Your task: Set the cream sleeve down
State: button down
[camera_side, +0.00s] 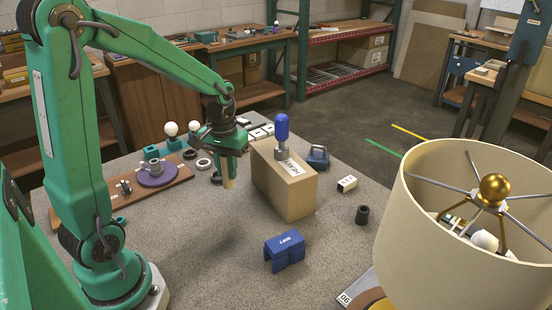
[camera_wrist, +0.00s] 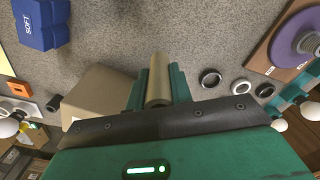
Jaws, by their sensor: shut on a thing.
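The cream sleeve (camera_side: 228,172) is a slim tan tube that hangs upright below my gripper (camera_side: 226,158). It also shows in the wrist view (camera_wrist: 158,82), pinched between the two green fingers. My gripper is shut on it, and the sleeve's lower end appears to be above the grey tabletop (camera_side: 205,240), though the exact gap is hard to tell. My gripper is just left of the cardboard box. The top of the sleeve is hidden by the fingers.
A cardboard box (camera_side: 290,185) with a blue-handled tool (camera_side: 282,135) stands close right. A blue SOFT block (camera_side: 284,250) lies in front. A wooden board with a purple disc (camera_side: 157,173) is left. A large lampshade (camera_side: 450,230) fills the right. The front-left tabletop is clear.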

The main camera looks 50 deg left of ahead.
jog(key=shift+w+a+f, duration=0.1)
jog(key=shift+a+f, duration=4.3)
jog(key=shift+f, duration=0.25)
jog(key=shift+f, duration=0.15)
jog(key=c, duration=1.2)
grip_release()
jog(key=shift+c, duration=0.2)
notch_tip(320, 180, up, 12)
jog(key=shift+r, duration=0.2)
